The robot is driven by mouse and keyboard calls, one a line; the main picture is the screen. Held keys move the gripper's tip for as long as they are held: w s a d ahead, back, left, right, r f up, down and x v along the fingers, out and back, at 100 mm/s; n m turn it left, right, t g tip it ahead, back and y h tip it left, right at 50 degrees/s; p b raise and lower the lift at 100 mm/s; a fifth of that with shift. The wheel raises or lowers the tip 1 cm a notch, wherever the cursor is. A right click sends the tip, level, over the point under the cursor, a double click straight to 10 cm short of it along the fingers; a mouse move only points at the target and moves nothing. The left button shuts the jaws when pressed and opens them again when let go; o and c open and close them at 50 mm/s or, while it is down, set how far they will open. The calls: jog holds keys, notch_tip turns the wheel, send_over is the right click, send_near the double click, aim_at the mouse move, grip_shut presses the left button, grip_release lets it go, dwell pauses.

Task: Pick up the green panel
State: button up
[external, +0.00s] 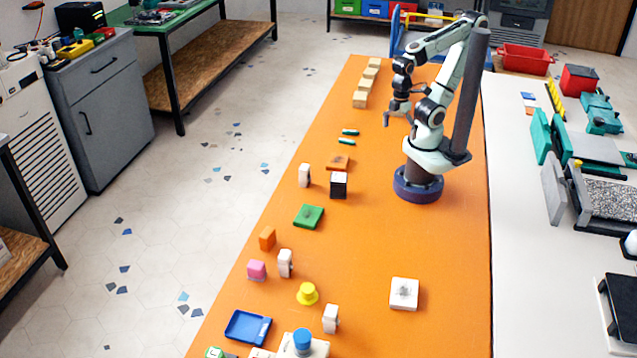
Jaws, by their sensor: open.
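The green panel (308,217) is a flat square piece with a darker mark on its middle. It lies flat on the orange table top (360,255), left of my arm's base. My gripper (394,116) is open and empty, raised above the table. It is well behind the panel and up to its right, apart from it. Nothing covers the panel.
Near the panel stand a black-and-white block (339,186), a white piece (304,175), an orange-brown panel (338,163) and an orange block (267,238). Closer are a pink block (257,270), a yellow knob (307,293), a blue tray (248,327) and a white panel (404,294). Wooden blocks (362,93) line the far end.

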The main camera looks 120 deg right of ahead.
jog(key=w+r+n+t, duration=0.3)
jog(key=w, duration=0.3)
jog(key=n+g, duration=0.3)
send_over(309, 214)
jog(key=shift+h, duration=0.4)
notch_tip(309, 214, down, 22)
jog(key=shift+w+r, duration=0.1)
jog(key=shift+r, duration=0.15)
notch_tip(309, 214, down, 5)
jog(key=shift+r, duration=0.1)
jog(key=shift+f, duration=0.65)
jog(key=c, duration=1.2)
